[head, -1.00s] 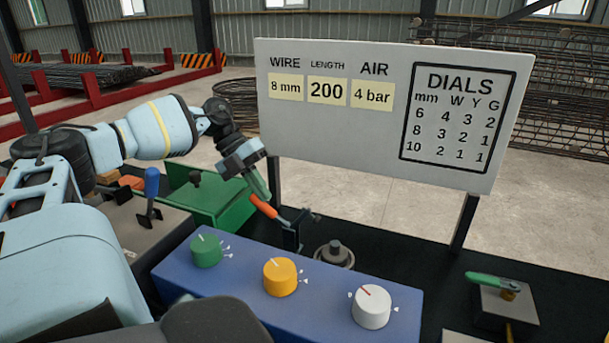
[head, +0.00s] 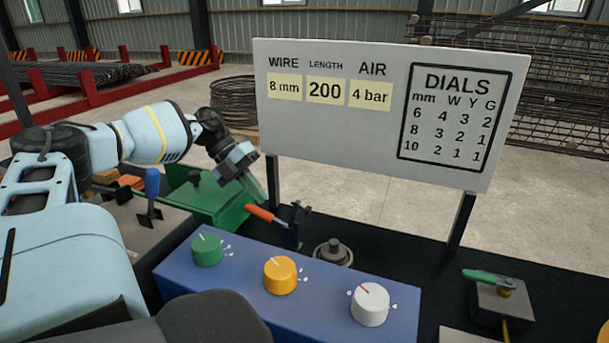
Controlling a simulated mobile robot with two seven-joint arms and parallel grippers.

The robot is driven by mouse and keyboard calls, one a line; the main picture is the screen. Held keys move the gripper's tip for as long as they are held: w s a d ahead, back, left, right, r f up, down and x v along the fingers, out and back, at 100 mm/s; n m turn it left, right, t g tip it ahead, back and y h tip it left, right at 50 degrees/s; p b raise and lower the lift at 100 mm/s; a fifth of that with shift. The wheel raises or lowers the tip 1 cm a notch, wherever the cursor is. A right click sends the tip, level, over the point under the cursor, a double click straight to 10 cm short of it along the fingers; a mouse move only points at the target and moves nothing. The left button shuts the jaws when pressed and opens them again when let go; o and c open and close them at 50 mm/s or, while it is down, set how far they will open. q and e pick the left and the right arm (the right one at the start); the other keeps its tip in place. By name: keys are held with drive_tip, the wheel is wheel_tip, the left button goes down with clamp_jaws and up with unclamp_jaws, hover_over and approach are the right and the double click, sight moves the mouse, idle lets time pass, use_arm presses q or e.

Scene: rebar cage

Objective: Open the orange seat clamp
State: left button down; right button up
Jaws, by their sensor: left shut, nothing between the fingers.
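The orange seat clamp (head: 260,213) has an orange lever handle that points left and slightly up from its dark bracket (head: 294,226), behind the blue dial box. My left gripper (head: 257,194) comes down from the upper left with its greenish fingers shut and empty. Its tips are at the handle's free end, just above it; I cannot tell whether they touch. My right gripper is not in view.
The blue box (head: 230,290) with green, yellow and white dials stands in front. A green box (head: 205,205) and a blue-handled lever (head: 151,185) are at left. A sign board (head: 330,130) rises behind the clamp. A green-handled clamp (head: 488,279) is at right.

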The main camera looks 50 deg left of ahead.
use_arm(q)
drive_tip(key=shift+s+a+f+h, duration=0.15)
drive_tip(key=shift+a+f+h, duration=0.15)
drive_tip(key=shift+f+h, duration=0.1)
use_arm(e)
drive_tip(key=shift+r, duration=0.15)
use_arm(q)
drive_tip(key=shift+s+a+f, duration=0.1)
drive_tip(key=shift+a+f, duration=0.15)
drive_tip(key=shift+f, duration=0.15)
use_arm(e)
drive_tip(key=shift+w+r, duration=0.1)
use_arm(q)
drive_tip(key=shift+s+f, duration=0.15)
drive_tip(key=shift+f, duration=0.2)
idle(0.9)
